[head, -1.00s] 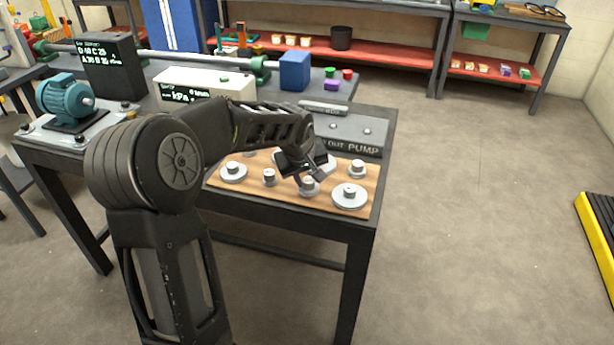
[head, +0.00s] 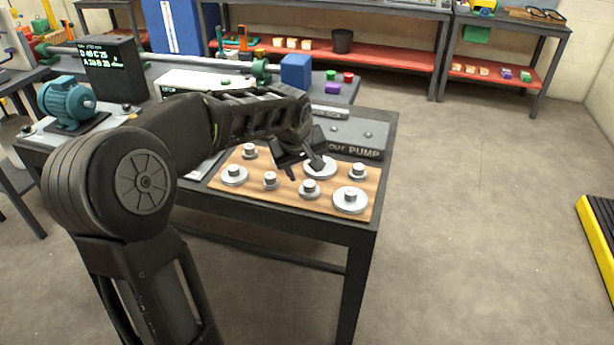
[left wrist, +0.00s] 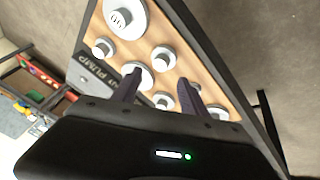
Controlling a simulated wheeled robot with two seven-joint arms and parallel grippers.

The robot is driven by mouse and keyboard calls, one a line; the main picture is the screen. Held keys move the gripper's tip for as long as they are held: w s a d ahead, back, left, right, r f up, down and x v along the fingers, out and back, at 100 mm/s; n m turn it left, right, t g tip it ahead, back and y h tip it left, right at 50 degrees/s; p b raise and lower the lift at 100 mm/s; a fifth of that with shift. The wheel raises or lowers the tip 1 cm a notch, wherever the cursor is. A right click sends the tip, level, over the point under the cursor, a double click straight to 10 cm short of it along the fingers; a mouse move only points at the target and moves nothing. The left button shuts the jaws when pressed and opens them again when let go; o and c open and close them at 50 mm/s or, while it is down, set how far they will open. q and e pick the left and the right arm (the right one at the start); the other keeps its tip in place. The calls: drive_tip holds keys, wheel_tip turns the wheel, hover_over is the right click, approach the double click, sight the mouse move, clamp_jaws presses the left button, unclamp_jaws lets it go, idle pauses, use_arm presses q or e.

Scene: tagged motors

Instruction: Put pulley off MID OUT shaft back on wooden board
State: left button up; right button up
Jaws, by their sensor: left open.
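The wooden board (head: 222,184) lies at the front of the dark table and carries several grey stepped pulleys. A wide pulley (head: 350,199) sits at its right front, a smaller pulley (head: 310,188) left of that, and another wide pulley (head: 319,167) behind, partly covered by my gripper. My left gripper (head: 303,170) hangs over the back middle of the board, open, with nothing visibly held. In the left wrist view its fingers (left wrist: 156,95) are apart, with pulleys beyond them. The grey pump plate (head: 372,138) behind the board is partly hidden; its lettering reads only "OUT PUMP".
A teal motor (head: 66,100) stands at the table's left. A black display box (head: 112,68) and a blue block (head: 296,70) stand behind. Open floor (head: 480,200) lies right of the table. My left arm covers much of the table's left part.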

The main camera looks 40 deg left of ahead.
use_arm(q)
drive_tip(key=v, duration=0.5)
drive_tip(key=shift+s+d+r, duration=0.1)
drive_tip(key=shift+s+r, duration=0.05)
drive_tip(key=shift+r, duration=0.2)
